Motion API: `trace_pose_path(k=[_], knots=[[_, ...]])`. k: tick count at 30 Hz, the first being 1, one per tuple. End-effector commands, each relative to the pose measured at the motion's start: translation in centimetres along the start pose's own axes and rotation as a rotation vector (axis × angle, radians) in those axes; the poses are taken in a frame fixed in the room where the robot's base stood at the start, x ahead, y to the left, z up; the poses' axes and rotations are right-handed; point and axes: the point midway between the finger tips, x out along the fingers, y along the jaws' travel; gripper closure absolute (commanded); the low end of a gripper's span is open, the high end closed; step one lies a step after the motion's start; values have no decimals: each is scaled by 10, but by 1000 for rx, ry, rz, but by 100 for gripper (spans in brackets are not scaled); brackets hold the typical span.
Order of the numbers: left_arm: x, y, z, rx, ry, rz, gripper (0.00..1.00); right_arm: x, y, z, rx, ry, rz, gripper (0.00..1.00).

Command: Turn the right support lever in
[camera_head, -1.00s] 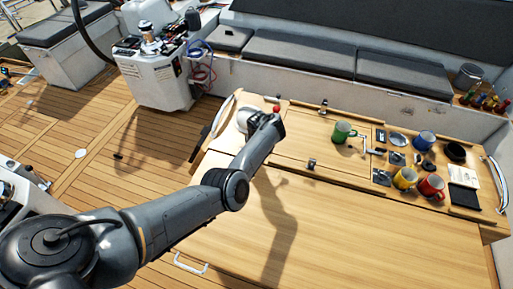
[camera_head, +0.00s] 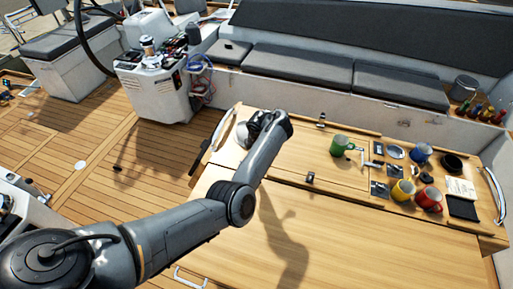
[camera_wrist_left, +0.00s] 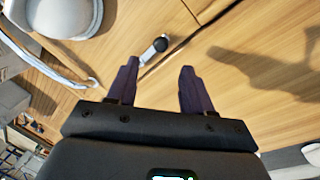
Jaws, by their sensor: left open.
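A small metal lever with a round black knob (camera_wrist_left: 157,46) lies on the wooden table top at a seam in the left wrist view. It sits just beyond and between my left fingertips, and they appear apart from it. I take it for a support lever; I cannot tell whether it is the right one. My left gripper (camera_wrist_left: 160,67) is open and empty above the table. My right gripper is not in view.
The wooden table (camera_head: 350,235) has a clear front half. A silver end handle (camera_wrist_left: 48,62) and a rounded grey object (camera_wrist_left: 65,14) are close to my left gripper. A green mug (camera_head: 341,145), yellow mug (camera_head: 402,191) and red mug (camera_head: 429,199) stand to the right.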

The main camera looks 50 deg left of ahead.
Motion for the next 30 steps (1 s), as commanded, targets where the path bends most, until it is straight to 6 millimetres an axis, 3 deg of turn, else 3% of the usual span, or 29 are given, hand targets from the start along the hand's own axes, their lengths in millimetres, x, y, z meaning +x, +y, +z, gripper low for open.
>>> trace_pose_path(k=[3, 9, 24, 30], knots=[[-17, 0, 0, 1, -1, -1, 49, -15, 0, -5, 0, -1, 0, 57], [-24, 0, 0, 0, 0, -1, 49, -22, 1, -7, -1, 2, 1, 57], [-24, 0, -1, 3, 0, 1, 49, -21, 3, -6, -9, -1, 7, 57], [-16, 12, -15, 97, -7, 60, 49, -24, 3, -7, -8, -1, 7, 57]])
